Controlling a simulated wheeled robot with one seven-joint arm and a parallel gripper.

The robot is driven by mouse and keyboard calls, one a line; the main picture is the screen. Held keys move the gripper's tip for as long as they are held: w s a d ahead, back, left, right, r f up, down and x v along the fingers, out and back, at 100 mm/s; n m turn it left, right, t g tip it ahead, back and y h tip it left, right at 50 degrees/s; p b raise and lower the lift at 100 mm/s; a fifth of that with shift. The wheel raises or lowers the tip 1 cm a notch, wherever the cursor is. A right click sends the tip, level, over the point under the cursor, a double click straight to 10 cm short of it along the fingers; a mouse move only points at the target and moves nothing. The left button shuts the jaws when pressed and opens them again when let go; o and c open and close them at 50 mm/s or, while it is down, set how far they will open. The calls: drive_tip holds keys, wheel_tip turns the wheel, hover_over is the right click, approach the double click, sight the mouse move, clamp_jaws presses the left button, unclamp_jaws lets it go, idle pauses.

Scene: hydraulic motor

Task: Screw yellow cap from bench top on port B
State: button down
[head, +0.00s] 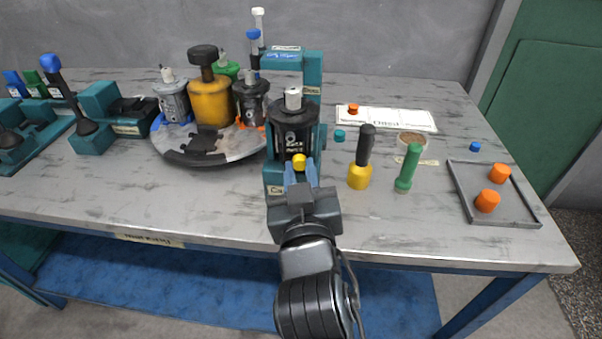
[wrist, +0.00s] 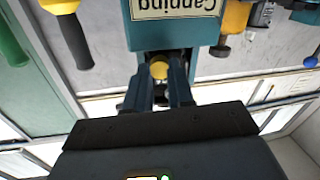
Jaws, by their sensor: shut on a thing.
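The yellow cap (head: 299,161) is between the fingertips of my gripper (head: 301,175), which is shut on it. In the wrist view the cap (wrist: 159,70) shows between the two fingers of my gripper (wrist: 159,88). The black hydraulic motor (head: 293,130) with a white number 2 stands upright in the teal capping fixture (head: 274,178), just behind the cap. In the wrist view the fixture's "Capping" label (wrist: 176,6) shows above the cap. I cannot tell whether the cap touches a port; port B itself is hidden.
A yellow-and-black tool (head: 360,172) and a green-handled tool (head: 407,170) stand close right of the fixture. A grey tray (head: 497,220) with orange caps lies at the right. A round turntable (head: 180,148) with several motors is at left. The front bench strip is clear.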

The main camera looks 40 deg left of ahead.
drive_tip(key=shift+f+m+b, duration=0.15)
drive_tip(key=shift+m+b, duration=1.15)
drive_tip(key=shift+m, duration=0.6)
drive_tip(key=c, duration=1.2)
unclamp_jaws()
drive_tip(key=shift+r, duration=0.2)
